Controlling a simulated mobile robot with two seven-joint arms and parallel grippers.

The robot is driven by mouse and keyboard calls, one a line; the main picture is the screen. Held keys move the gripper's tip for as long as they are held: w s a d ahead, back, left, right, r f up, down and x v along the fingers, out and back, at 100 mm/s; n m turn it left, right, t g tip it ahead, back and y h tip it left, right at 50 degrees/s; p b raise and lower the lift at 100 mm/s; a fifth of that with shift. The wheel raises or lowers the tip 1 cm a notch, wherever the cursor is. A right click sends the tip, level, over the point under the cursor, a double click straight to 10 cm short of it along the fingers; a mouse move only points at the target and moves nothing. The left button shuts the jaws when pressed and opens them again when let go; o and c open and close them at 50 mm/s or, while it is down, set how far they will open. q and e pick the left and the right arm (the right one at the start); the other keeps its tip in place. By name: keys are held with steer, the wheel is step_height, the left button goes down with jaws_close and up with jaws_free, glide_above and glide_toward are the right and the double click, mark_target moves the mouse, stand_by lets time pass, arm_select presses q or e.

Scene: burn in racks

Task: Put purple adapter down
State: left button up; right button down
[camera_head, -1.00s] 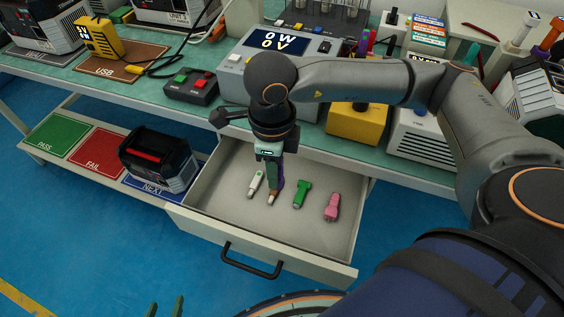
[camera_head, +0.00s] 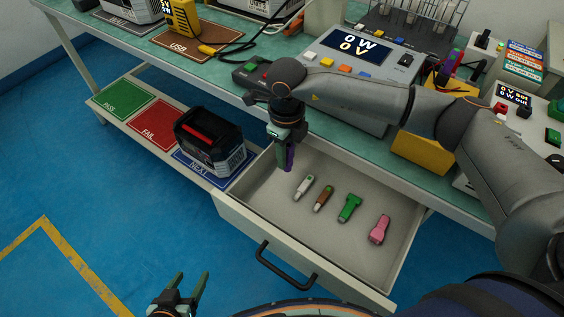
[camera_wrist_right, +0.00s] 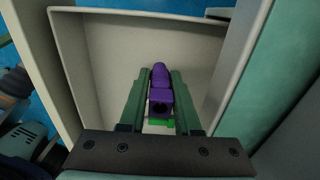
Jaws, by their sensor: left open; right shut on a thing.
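The purple adapter (camera_head: 289,156) is held upright in my right gripper (camera_head: 286,150), over the left end of the open drawer (camera_head: 262,205). In the right wrist view the purple adapter (camera_wrist_right: 161,92) sits between the two green fingers of the right gripper (camera_wrist_right: 160,100), which are shut on it. The drawer floor is behind it; I cannot tell if the adapter touches it. My left gripper (camera_head: 183,292) is open and empty, low at the bottom of the head view, away from the drawer.
In the drawer lie a white adapter (camera_head: 305,187), a brown one (camera_head: 324,198), a green one (camera_head: 349,208) and a pink one (camera_head: 380,230). The drawer's left end is clear. A black unit (camera_head: 209,140) stands on the shelf's NEXT mat, left of the drawer.

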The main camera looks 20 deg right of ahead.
steer(key=shift+w+a+f, duration=0.15)
steer(key=shift+w+f, duration=0.3)
steer(key=shift+f, duration=0.15)
steer(key=shift+w+a+f, duration=0.15)
steer(key=shift+w+f, duration=0.25)
steer(key=shift+f, duration=0.2)
steer(key=shift+w+f+b, duration=0.1)
steer(key=shift+f+b, duration=0.2)
steer(key=shift+f, duration=1.25)
steer(key=shift+f, duration=0.2)
steer(key=c, duration=0.6)
jaws_free()
steer(key=shift+r, duration=0.1)
step_height(320, 180, up, 12)
steer(key=shift+a+r+p, duration=0.1)
steer(key=shift+r+p, duration=0.05)
steer(key=shift+p, duration=0.4)
